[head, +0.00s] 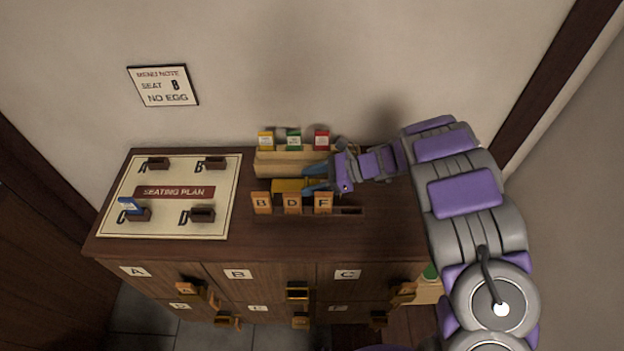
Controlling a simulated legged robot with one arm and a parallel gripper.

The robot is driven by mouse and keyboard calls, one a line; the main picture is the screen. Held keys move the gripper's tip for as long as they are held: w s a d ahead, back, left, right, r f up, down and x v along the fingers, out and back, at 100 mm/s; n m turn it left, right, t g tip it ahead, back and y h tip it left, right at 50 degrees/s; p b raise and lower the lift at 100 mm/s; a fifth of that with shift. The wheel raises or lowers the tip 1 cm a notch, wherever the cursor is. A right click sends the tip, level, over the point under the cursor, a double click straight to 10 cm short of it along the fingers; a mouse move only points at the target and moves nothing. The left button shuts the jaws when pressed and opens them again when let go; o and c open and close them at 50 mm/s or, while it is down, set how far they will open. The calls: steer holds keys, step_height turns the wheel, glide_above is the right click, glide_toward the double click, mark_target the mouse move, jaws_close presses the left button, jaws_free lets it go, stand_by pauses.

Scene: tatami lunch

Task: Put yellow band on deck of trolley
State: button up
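A flat yellow piece (288,186), which looks like the yellow band, lies on the cabinet top between the wooden box and the row of lettered cards. My gripper (316,180) has blue fingers and reaches in from the right. Its fingertips are at the right end of the yellow piece. I cannot tell whether they are closed on it. A yellow-topped card (265,141) also stands at the back of the box. No trolley can be clearly made out. A tan surface with a green thing on it shows partly at the lower right, behind my arm.
The wooden box (285,164) also bears green (294,140) and red (321,140) cards. Orange cards B, D and F (292,203) stand in a rack in front. A seating plan board (172,221) covers the left. Handled drawers (238,274) face forward; the wall is close behind.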

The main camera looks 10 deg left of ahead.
steer(key=shift+o, duration=1)
steer(key=shift+r, duration=0.1)
steer(key=shift+w+d+r, duration=0.1)
steer(key=shift+d+r, duration=0.1)
steer(key=shift+d, duration=0.15)
steer(key=p+v, duration=0.2)
steer(key=v, duration=0.9)
steer(key=s+d+r+n+h, duration=0.4)
steer(key=s+d+n, duration=0.1)
steer(key=s, duration=0.7)
steer(key=s+d+r+n+h, duration=0.4)
steer(key=s+d+n, duration=0.1)
steer(key=s, duration=0.7)
steer(key=s+d+r+n+t+h, duration=0.1)
steer(key=s+d+r+n+h, duration=0.3)
steer(key=s, duration=0.9)
steer(key=shift+d+r+n+h, duration=0.4)
steer(key=shift+d+n, duration=0.1)
steer(key=shift+d, duration=0.55)
steer(key=shift+s+d+f, duration=0.1)
steer(key=shift+s+d, duration=0.15)
steer(key=shift+s, duration=0.05)
steer(key=shift+c, duration=0.3)
